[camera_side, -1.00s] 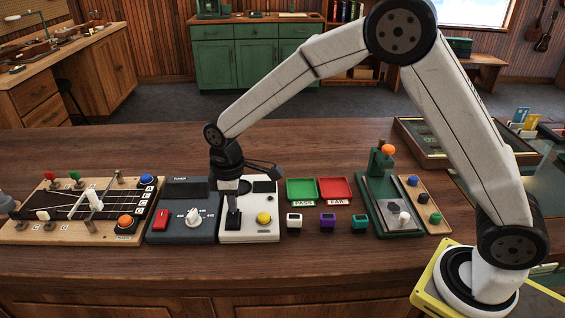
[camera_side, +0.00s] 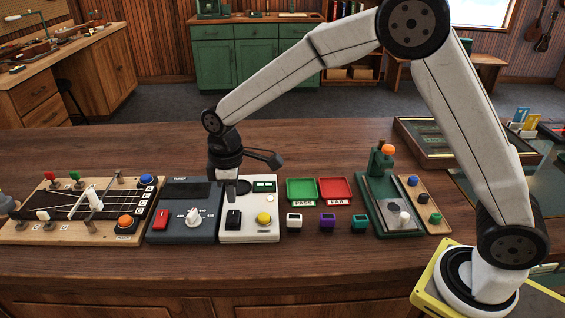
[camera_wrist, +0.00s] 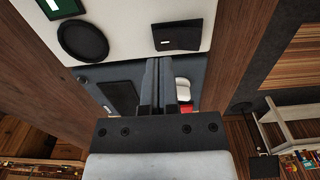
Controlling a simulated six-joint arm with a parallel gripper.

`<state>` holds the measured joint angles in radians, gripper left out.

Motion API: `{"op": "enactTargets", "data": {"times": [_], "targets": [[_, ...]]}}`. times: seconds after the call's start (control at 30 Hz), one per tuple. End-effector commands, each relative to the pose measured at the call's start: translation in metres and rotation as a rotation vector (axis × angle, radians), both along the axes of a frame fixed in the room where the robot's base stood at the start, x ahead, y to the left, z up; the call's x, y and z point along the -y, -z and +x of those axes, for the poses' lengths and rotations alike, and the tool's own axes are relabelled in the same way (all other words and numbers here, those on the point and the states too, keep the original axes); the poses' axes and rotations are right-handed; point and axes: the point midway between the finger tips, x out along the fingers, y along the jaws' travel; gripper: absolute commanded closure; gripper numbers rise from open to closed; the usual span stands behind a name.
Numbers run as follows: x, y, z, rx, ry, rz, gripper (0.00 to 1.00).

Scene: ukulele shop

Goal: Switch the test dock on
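The test dock appears to be the white box (camera_side: 265,235) with a black rocker switch (camera_side: 233,219), a yellow button (camera_side: 264,218) and a small screen (camera_side: 264,186). The screen is lit green with pale marks. My gripper (camera_side: 231,201) points down just above and behind the rocker, apart from it as far as I can tell. In the wrist view, the two fingers (camera_wrist: 159,62) lie together with nothing between them. The rocker (camera_wrist: 177,35) shows beyond the fingertips, and part of the green screen (camera_wrist: 62,6) is at the top left. My gripper hides part of the dock's back left area.
A dark grey unit (camera_side: 183,232) with a red switch and white knob stands close left of the dock. Green (camera_side: 301,189) and red (camera_side: 337,188) trays and several small coloured blocks are to the right. The table front (camera_side: 330,262) is clear.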

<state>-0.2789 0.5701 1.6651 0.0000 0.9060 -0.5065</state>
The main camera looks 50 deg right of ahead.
Motion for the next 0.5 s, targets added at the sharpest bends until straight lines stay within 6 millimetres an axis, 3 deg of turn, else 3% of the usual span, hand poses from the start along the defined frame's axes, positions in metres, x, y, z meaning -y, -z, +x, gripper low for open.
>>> {"op": "enactTargets", "data": {"times": [0.5], "targets": [[0.0, -0.03, 0.0, 0.002, 0.0, 0.001, 1.0]]}}
